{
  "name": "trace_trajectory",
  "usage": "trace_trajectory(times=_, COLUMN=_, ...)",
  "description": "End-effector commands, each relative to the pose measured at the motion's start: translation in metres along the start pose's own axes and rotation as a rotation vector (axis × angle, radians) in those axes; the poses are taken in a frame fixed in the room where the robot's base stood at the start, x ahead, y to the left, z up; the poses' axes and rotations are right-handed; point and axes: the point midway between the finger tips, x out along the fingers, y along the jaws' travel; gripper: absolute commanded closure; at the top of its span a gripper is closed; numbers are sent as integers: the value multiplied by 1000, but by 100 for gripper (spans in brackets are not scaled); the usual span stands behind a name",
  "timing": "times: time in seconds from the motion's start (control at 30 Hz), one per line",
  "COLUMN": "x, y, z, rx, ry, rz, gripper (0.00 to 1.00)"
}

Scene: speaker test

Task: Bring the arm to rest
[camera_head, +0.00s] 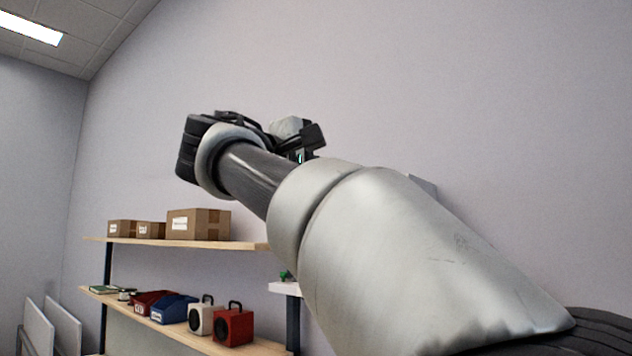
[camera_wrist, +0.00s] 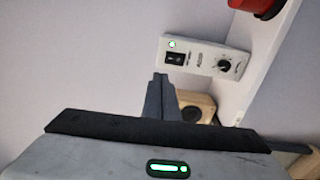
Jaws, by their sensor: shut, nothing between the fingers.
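My arm reaches from the lower right of the head view up toward the left, raised in front of the wall, its silver and black links filling the middle. In the wrist view my gripper (camera_wrist: 160,84) shows its dark fingers together, with nothing between them. Its grey body with a green light lies below them. In the head view the gripper end is largely hidden by the wrist, so I cannot make out the fingers there.
A white control panel (camera_wrist: 205,57) with a switch and knob, a red part (camera_wrist: 257,6) and a wooden box with a dark round face (camera_wrist: 197,106) lie beyond my fingers. A shelf (camera_head: 180,242) holds cardboard boxes; below are bins, a white speaker (camera_head: 201,318) and a red speaker (camera_head: 233,325).

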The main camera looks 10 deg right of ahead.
Motion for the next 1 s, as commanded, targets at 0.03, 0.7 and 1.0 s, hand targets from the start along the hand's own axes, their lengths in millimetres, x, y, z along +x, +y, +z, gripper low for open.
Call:
trace_trajectory(times=0.03, x=-2, y=0, z=0, rx=0, ry=0, rz=0, gripper=100)
trace_trajectory(times=0.7, x=8, y=-23, z=10, rx=9, ry=18, rz=-70, gripper=100)
trace_trajectory(times=1.0, x=2, y=-207, z=89, rx=189, ry=68, rz=-588, gripper=100)
